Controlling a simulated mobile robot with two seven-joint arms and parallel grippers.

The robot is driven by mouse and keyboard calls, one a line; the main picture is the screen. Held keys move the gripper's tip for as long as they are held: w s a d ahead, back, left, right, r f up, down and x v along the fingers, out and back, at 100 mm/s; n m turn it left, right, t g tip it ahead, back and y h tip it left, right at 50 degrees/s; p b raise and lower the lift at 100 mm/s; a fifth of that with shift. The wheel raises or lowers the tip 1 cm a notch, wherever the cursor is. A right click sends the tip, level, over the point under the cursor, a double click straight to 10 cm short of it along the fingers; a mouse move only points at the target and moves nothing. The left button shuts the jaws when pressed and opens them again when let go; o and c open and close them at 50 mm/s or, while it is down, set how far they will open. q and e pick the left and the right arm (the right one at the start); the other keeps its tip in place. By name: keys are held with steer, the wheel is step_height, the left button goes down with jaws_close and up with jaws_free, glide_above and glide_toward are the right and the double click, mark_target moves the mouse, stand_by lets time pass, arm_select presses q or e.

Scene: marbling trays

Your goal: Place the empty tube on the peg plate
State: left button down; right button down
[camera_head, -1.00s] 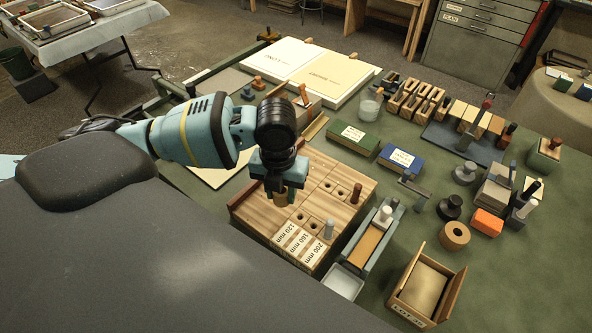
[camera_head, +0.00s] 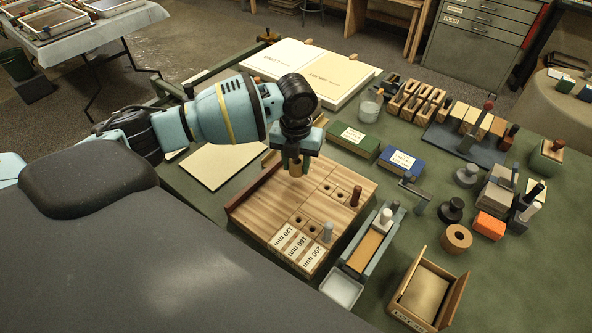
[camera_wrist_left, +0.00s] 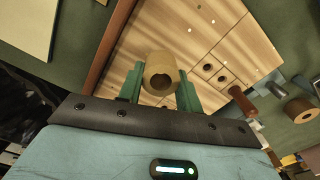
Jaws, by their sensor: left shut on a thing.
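My left gripper (camera_head: 296,160) is shut on a short brown tube (camera_head: 296,169). The tube hangs above the far left part of the wooden peg plate (camera_head: 265,208), apparently clear of its surface. In the left wrist view the tube (camera_wrist_left: 160,75) sits between the green fingers with its round opening showing. The peg plate (camera_wrist_left: 200,25) lies beyond it. The plate has small dark holes and size labels (camera_head: 297,247) along its near edge. A red-brown peg (camera_head: 355,196) and a grey peg (camera_head: 327,232) stand at its right side. My right gripper is not in view.
A narrow tray with an orange-brown strip (camera_head: 369,243) and a white dish (camera_head: 341,287) flank the plate's right side. An open wooden box (camera_head: 451,302) stands at the near right. Green (camera_head: 354,140) and blue (camera_head: 401,161) boxes lie behind the plate.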

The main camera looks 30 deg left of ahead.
mark_target(296, 181)
arm_select(q)
steer(key=shift+s+f, duration=0.1)
steer(key=shift+f, duration=1.35)
steer(key=shift+f, duration=0.2)
steer(key=c, duration=0.9)
jaws_free()
steer(key=shift+c, duration=0.2)
step_height(296, 181, up, 12)
steer(key=shift+r+p, duration=0.2)
steer(key=shift+p, duration=0.2)
